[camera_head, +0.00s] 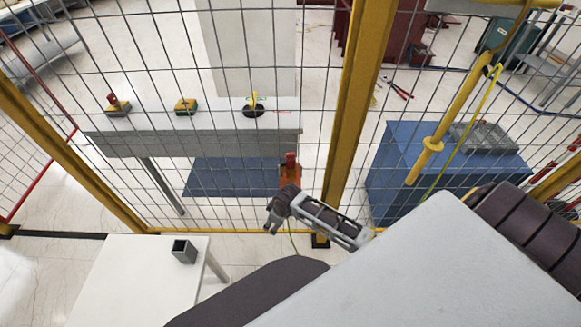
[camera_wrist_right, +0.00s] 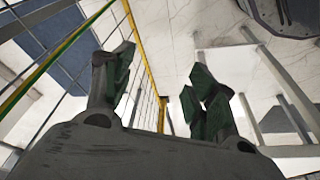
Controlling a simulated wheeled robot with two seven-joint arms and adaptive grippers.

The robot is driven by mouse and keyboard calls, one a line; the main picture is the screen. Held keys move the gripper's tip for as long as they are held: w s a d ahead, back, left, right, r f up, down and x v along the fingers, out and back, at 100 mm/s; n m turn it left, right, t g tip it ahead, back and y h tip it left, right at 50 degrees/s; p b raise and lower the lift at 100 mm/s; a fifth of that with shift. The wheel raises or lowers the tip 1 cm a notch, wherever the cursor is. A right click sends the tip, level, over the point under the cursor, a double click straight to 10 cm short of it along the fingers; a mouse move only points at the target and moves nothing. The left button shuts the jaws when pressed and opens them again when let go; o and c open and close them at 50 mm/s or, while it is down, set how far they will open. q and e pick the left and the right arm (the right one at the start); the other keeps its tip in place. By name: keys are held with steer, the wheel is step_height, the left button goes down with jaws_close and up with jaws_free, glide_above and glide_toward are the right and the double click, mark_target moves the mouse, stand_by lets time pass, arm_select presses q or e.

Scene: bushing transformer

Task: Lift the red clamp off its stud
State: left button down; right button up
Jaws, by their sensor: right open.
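A red and orange piece (camera_head: 290,171), which looks like the red clamp, stands upright by the mesh fence just behind my right gripper. Its lower part is hidden by the gripper, and I cannot make out a stud. My right gripper (camera_head: 272,217) is in front of and slightly below it, pointing left and down. In the right wrist view its two dark green fingers (camera_wrist_right: 162,68) are apart with nothing between them. The clamp cannot be made out in that view. My left gripper is not in view.
A yellow-framed mesh fence (camera_head: 355,110) crosses the scene. Behind it are a grey bench (camera_head: 200,145) with several small yellow devices and a blue cabinet (camera_head: 385,170). A white table (camera_head: 125,280) at front left carries a dark open square box (camera_head: 184,252). A yellow-green cable (camera_wrist_right: 60,52) passes near the right wrist.

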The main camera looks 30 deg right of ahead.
step_height(320, 180, up, 9)
steer(key=w+a+n, duration=0.2)
step_height(320, 180, up, 22)
steer(key=n+g+h+b, duration=0.2)
steer(key=n+g, duration=0.1)
steer(key=n, duration=0.3)
glide_above(290, 153)
steer(key=shift+f, duration=0.2)
steer(key=shift+f, duration=4.2)
steer(key=shift+f, duration=0.1)
